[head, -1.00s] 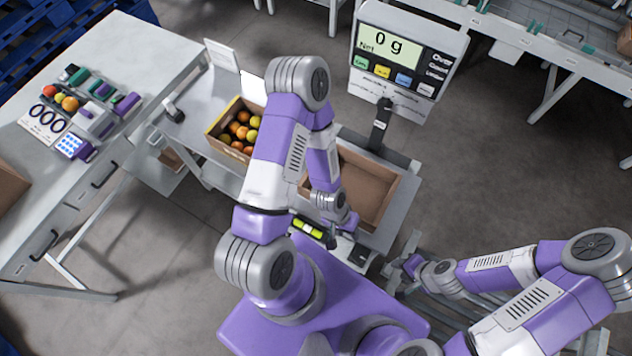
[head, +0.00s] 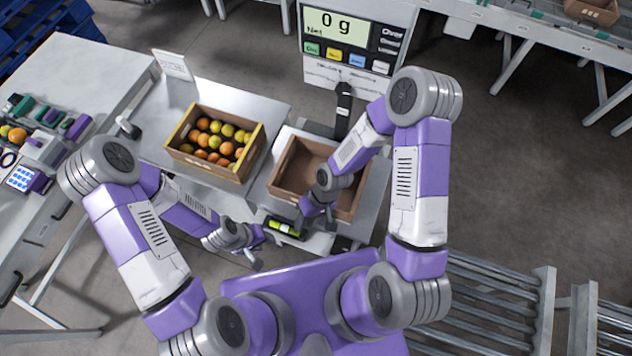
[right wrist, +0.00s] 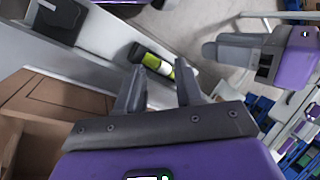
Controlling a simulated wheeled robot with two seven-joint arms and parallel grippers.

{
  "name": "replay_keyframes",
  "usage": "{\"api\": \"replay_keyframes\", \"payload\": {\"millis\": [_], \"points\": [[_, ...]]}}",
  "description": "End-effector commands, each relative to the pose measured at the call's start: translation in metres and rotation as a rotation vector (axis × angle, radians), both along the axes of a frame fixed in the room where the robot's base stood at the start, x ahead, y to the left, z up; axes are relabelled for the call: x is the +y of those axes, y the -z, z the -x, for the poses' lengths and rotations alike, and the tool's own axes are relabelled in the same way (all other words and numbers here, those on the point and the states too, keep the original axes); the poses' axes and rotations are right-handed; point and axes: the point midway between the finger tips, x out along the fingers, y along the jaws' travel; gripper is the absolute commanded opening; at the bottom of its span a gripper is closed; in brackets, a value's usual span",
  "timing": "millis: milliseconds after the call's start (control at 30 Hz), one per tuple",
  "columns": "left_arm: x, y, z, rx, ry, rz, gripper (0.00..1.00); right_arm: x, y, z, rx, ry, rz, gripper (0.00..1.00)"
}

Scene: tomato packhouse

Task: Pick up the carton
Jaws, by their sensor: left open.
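An empty, open brown carton (head: 362,196) stands on the weighing bench below the display. Its near left corner also shows at lower left in the right wrist view (right wrist: 60,97). A second carton (head: 203,170), yellow-edged and filled with orange, green and yellow tomatoes, stands left of it. My right gripper (head: 314,222) is at the empty carton's near edge. In the right wrist view its fingers (right wrist: 160,88) are apart with nothing held. My left gripper (head: 258,254) is open and empty, in front of the bench and left of the right gripper. It also shows in the right wrist view (right wrist: 238,50).
The scale display (head: 348,38) reads 0 g behind the empty carton. A dark item with a yellow-green band (head: 284,228) lies at the bench front near my grippers. A roller conveyor (head: 485,300) is at lower right. A side table (head: 75,85) stands left.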

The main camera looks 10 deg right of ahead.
Motion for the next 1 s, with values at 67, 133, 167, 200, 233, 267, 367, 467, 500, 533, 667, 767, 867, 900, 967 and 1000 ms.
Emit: {"api": "replay_keyframes", "payload": {"millis": [67,133,167,200,233,267,367,467,500,533,667,767,867,900,967,1000], "points": [[0.0,0.023,0.0,0.0,0.0,0.0,0.43,0.013,0.0,-0.01,0.003,-0.186,0.012,0.36],[0.0,0.035,0.0,0.0,0.0,0.0,0.43,0.017,-0.009,-0.015,0.016,-0.344,0.045,0.36],[0.0,0.04,0.0,0.0,-0.001,0.0,0.43,0.018,-0.013,-0.018,0.02,-0.408,0.065,0.36],[0.0,0.047,0.0,0.0,-0.001,0.0,0.43,0.019,-0.019,-0.021,0.024,-0.49,0.095,0.36],[0.0,0.051,0.0,0.0,-0.001,0.0,0.43,0.018,-0.024,-0.024,0.028,-0.544,0.121,0.36],[0.0,0.056,0.0,0.0,-0.001,0.0,0.43,0.017,-0.03,-0.027,0.03,-0.596,0.147,0.36],[0.0,0.066,0.0,0.0,-0.001,0.0,0.43,0.013,-0.048,-0.036,0.039,-0.726,0.234,0.36],[0.0,0.079,0.0,0.0,-0.001,0.0,0.43,0.001,-0.043,-0.056,0.013,-0.789,0.375,0.36],[0.0,0.082,0.0,0.0,-0.001,0.0,0.43,-0.002,-0.044,-0.063,0.002,-0.803,0.418,0.36],[0.0,0.083,0.0,0.001,-0.001,-0.001,0.43,-0.004,-0.045,-0.067,-0.003,-0.809,0.446,0.36],[0.0,0.088,0.0,0.001,-0.001,-0.001,0.43,-0.011,-0.047,-0.078,-0.023,-0.824,0.523,0.36],[0.0,0.091,0.0,0.0,-0.001,0.0,0.43,-0.015,-0.04,-0.078,-0.026,-0.824,0.539,0.36],[0.0,0.094,0.0,0.0,-0.001,0.0,0.43,-0.018,-0.03,-0.075,-0.026,-0.825,0.537,0.36],[0.0,0.095,0.0,0.0,-0.001,0.0,0.43,-0.019,-0.027,-0.074,-0.025,-0.825,0.537,0.36],[0.0,0.097,0.0,0.0,-0.001,0.0,0.43,-0.02,-0.024,-0.073,-0.025,-0.825,0.536,0.36],[0.0,0.098,0.0,0.0,-0.001,0.0,0.43,-0.02,-0.02,-0.072,-0.025,-0.825,0.537,0.36]]}}
